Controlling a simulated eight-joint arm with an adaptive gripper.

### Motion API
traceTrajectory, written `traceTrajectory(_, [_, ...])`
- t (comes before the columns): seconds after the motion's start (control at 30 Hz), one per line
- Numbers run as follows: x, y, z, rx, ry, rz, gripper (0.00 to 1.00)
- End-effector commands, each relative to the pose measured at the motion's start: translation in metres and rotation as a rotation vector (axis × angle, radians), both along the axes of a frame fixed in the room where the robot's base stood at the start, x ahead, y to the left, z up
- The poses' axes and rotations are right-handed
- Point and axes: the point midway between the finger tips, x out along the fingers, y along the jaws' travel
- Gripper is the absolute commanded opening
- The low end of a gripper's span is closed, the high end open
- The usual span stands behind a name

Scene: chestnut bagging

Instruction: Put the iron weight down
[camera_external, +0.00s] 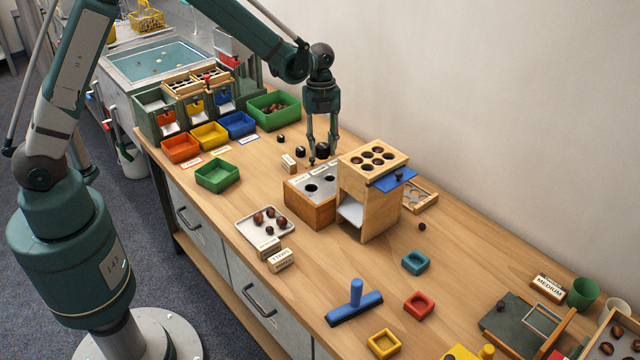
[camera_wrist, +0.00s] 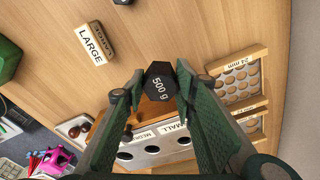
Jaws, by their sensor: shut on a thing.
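The iron weight is a black hexagonal piece marked "500 g" (camera_wrist: 160,82), seen from above in the wrist view. My gripper (camera_wrist: 158,88) is shut on it, one green finger on each side. In the external view my gripper (camera_external: 322,158) points down behind the wooden box with a grey holed top (camera_external: 310,203), with the dark weight (camera_external: 322,149) between its fingers. I cannot tell whether the weight touches the table. Two other black weights stand on the table to its left, a nearer one (camera_external: 301,152) and a smaller-looking one (camera_external: 281,139).
A LARGE label block (camera_external: 289,163) stands close left of my gripper. The tall wooden stand (camera_external: 371,200) is at right, with a 24 mm holed tray (camera_wrist: 240,82) beyond. A green bin of chestnuts (camera_external: 274,121) is behind left. Bare wood (camera_wrist: 190,30) lies beyond the weight.

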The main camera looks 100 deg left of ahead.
Motion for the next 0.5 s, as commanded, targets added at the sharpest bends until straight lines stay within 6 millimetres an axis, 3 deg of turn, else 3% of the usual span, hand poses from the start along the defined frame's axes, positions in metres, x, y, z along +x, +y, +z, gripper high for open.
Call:
traceTrajectory(0.2, [0.0,0.0,-0.02,0.0,0.0,0.0,0.07])
traceTrajectory(0.5, [0.0,0.0,-0.02,0.0,0.0,0.0,0.07])
